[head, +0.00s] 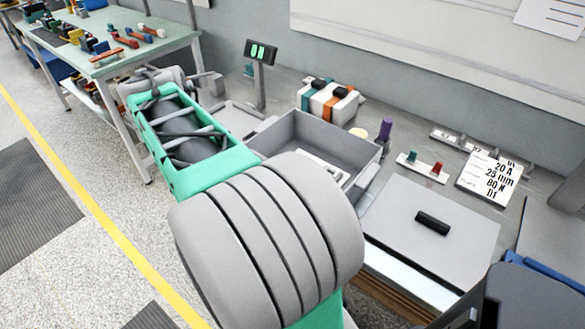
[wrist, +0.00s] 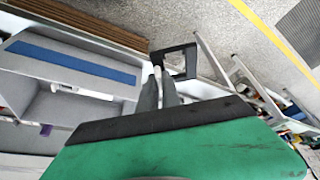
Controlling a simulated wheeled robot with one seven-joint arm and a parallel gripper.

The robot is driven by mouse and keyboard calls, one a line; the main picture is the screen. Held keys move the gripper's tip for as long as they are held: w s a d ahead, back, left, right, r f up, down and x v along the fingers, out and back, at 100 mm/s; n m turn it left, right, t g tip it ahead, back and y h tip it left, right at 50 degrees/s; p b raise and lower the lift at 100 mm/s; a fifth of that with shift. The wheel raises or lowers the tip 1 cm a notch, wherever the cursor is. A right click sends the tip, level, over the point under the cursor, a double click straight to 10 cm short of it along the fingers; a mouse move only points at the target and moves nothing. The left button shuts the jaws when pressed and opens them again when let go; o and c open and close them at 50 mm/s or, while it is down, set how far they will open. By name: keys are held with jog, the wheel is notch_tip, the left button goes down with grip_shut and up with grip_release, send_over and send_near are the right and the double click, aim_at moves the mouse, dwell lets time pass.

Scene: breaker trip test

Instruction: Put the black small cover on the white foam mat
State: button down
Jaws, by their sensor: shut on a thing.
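In the wrist view my gripper (wrist: 161,84) is shut on a small black frame-like piece (wrist: 175,64), which looks like the black small cover. It is held beyond the fingertips, clear of the bench, with pale floor behind it. In the head view my arm blocks much of the front, and I cannot make out the held piece clearly. No white foam mat can be told for certain. A pale flat slab (head: 405,233) with a black bar (head: 433,222) on it lies at the bench's front right.
A grey open tray (head: 316,137) stands mid-bench, beside my arm. Behind it are a striped block (head: 328,101) and a display post (head: 260,75). A purple peg (head: 386,129), a red-and-green button strip (head: 422,168) and a label card (head: 489,179) lie right. A cluttered green-topped table (head: 105,45) stands left.

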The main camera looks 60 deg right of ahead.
jog(key=s+d+m+g, duration=0.3)
jog(key=s+d+m, duration=0.5)
jog(key=s+d, duration=0.4)
jog(key=shift+h, duration=0.3)
jog(key=s+d+f, duration=0.1)
jog(key=d+f, duration=0.2)
jog(key=d, duration=0.1)
jog(key=s+d+f, duration=0.1)
jog(key=d+f, duration=0.2)
jog(key=d, duration=0.1)
jog(key=s+d+f, duration=0.1)
jog(key=d+f, duration=0.3)
jog(key=shift+s+d+f, duration=0.1)
jog(key=shift+s+d, duration=0.1)
notch_tip(320, 180, down, 3)
jog(key=shift+r, duration=0.15)
jog(key=shift+w+f, duration=0.1)
jog(key=shift+f, duration=0.15)
jog(key=c, duration=1.6)
grip_release()
jog(key=shift+a, duration=0.1)
jog(key=shift+o, duration=0.2)
